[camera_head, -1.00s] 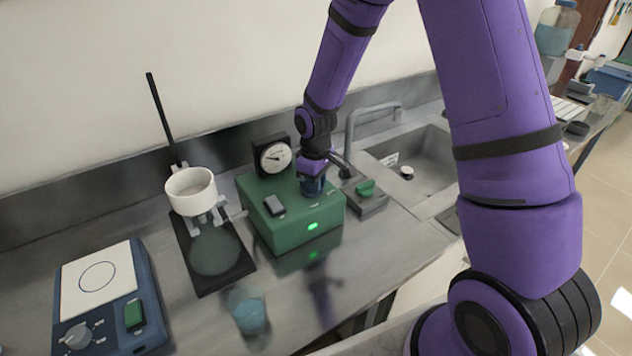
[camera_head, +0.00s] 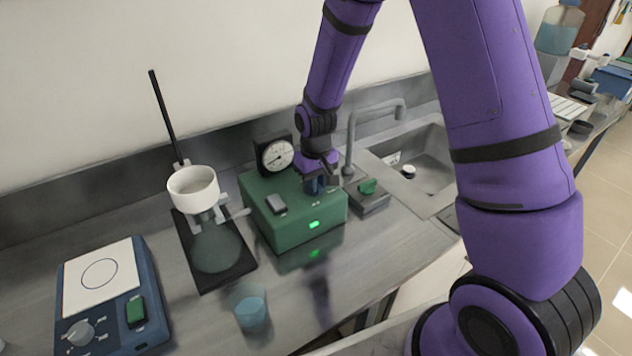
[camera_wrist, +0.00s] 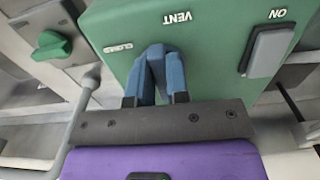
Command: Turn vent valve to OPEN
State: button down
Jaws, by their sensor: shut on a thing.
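The green pump-like box (camera_head: 290,222) stands on the bench, with a lit green light on its front. Its top shows the words VENT and CLOSED, upside down in the wrist view (camera_wrist: 190,40). My gripper (camera_head: 315,188) points down onto the right part of the box top. In the wrist view, its blue fingers (camera_wrist: 160,75) are close together beside the VENT label, shut on the vent valve. The valve is almost wholly hidden by the fingers, so its pointing direction cannot be read. The round dial gauge (camera_head: 276,155) stands behind the box.
A grey switch (camera_head: 276,204) marked ON sits on the box top. Right of the box is a small block with a green knob (camera_head: 367,186), near the tap and sink. Left are a stand with a white cup (camera_head: 194,190) and a blue stirrer plate. A beaker (camera_head: 250,310) stands in front.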

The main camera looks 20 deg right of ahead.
jog(key=c, duration=1.1)
grip_release()
notch_tip(320, 180, up, 9)
jog(key=shift+r, duration=0.9)
jog(key=s+d+r+m+t, duration=0.1)
jog(key=s+d+r, duration=0.1)
jog(key=s+r, duration=0.5)
jog(key=s+d+r+t, duration=0.2)
jog(key=s+r, duration=0.3)
jog(key=r, duration=0.4)
jog(key=s+d+r+t, duration=0.1)
jog(key=s+r, duration=0.1)
jog(key=s, duration=0.5)
jog(key=s+d+r+m+t, duration=0.1)
jog(key=s+d+r, duration=0.1)
jog(key=s, duration=0.6)
jog(key=shift+r, duration=0.75)
